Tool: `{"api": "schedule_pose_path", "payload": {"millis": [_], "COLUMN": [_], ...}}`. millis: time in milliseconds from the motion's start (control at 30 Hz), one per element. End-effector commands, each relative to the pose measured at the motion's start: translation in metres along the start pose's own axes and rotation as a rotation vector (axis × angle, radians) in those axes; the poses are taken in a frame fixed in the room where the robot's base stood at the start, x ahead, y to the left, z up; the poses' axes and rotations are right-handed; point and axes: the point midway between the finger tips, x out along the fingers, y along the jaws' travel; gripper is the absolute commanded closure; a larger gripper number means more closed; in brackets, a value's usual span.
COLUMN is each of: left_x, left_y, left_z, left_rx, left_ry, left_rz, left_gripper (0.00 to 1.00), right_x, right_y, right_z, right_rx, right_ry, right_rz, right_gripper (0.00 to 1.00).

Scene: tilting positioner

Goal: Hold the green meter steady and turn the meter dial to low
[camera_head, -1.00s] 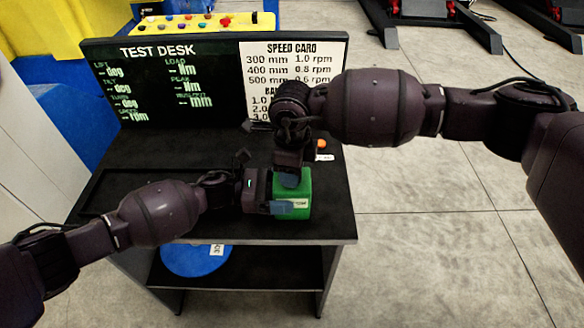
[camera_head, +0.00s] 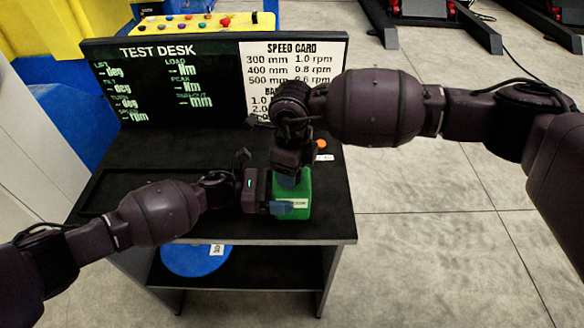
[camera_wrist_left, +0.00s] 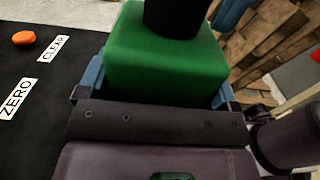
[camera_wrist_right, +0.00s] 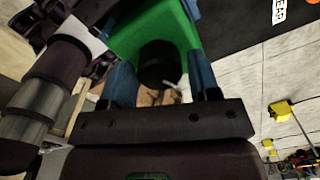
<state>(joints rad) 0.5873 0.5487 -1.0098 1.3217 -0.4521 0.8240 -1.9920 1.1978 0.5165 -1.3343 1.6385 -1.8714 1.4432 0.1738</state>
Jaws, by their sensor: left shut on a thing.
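The green meter (camera_head: 306,187) is a green block at the front right of the test desk. My left gripper (camera_head: 283,207) is shut on it from the left; the left wrist view shows blue fingers on both sides of the green block (camera_wrist_left: 165,62). A dark round dial (camera_wrist_left: 178,14) stands on the meter's top. My right gripper (camera_head: 287,178) is above the meter, pointing down. In the right wrist view its blue fingers (camera_wrist_right: 162,85) stand apart on either side of the dark dial (camera_wrist_right: 157,62), with narrow gaps. The dial's marks are not visible.
The black desk top (camera_head: 180,165) has free room behind and left of the meter. An orange button (camera_head: 321,144) and labels lie behind the meter. The display board (camera_head: 215,82) stands at the back. A blue disc (camera_head: 190,260) is on the lower shelf.

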Motion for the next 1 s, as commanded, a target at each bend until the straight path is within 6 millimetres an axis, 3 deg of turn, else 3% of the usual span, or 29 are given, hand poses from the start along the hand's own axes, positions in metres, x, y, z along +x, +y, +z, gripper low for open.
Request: {"api": "schedule_pose_path", "payload": {"millis": [100, 467, 1000], "left_x": [-0.001, 0.0, 0.0], "left_y": [0.0, 0.0, 0.0], "left_z": [0.0, 0.0, 0.0], "left_rx": [0.0, 0.0, 0.0], "left_ry": [0.001, 0.001, 0.001], "left_rz": [0.001, 0.0, 0.0], "left_gripper": [0.5, 0.5, 0.5], "right_x": [0.0, -0.006, -0.097], "right_y": [0.0, 0.0, 0.0], "right_z": [0.0, 0.0, 0.0], "right_rx": [0.0, -0.001, -0.001], "right_ry": [0.0, -0.001, -0.001], "right_rz": [0.0, 0.0, -0.002], "right_gripper": [0.3, 0.3, 0.3]}}
